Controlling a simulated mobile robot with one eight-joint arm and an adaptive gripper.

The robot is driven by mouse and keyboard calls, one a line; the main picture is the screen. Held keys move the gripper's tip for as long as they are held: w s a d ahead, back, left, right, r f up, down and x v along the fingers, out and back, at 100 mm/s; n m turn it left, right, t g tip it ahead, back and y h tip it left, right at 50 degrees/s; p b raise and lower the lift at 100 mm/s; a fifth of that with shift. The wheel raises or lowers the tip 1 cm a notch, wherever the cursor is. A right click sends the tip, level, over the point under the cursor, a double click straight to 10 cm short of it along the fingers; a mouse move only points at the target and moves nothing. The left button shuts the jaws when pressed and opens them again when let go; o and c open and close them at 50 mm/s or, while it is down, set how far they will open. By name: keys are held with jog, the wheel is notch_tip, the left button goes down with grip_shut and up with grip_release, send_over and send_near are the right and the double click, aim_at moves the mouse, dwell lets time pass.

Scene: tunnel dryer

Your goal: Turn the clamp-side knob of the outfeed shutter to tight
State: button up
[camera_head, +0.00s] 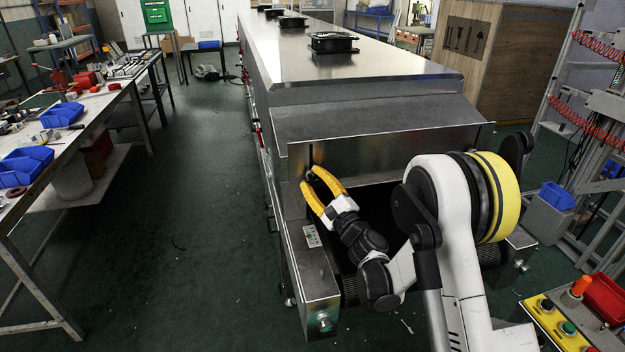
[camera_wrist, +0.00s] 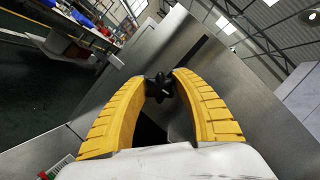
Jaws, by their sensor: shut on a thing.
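My gripper (camera_head: 314,180) has yellow fingers and reaches to the left end of the dryer's shutter. In the wrist view my gripper (camera_wrist: 160,84) is shut on a black lobed knob (camera_wrist: 159,88), one finger on each side of it. In the head view the knob is mostly hidden by the fingertips. Whether the knob is tight cannot be told.
The long metal tunnel dryer (camera_head: 340,62) runs away behind the shutter. A workbench (camera_head: 90,118) with blue bins stands at the left. A yellow control box (camera_head: 560,325) is at the lower right. The green floor (camera_head: 205,220) between bench and dryer is clear.

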aim_at(312, 173)
jog(key=shift+m+t, duration=0.4)
jog(key=shift+m, duration=0.6)
jog(key=o, duration=1.2)
notch_tip(312, 173, up, 10)
jog(key=shift+r, duration=0.1)
jog(key=shift+s, duration=0.1)
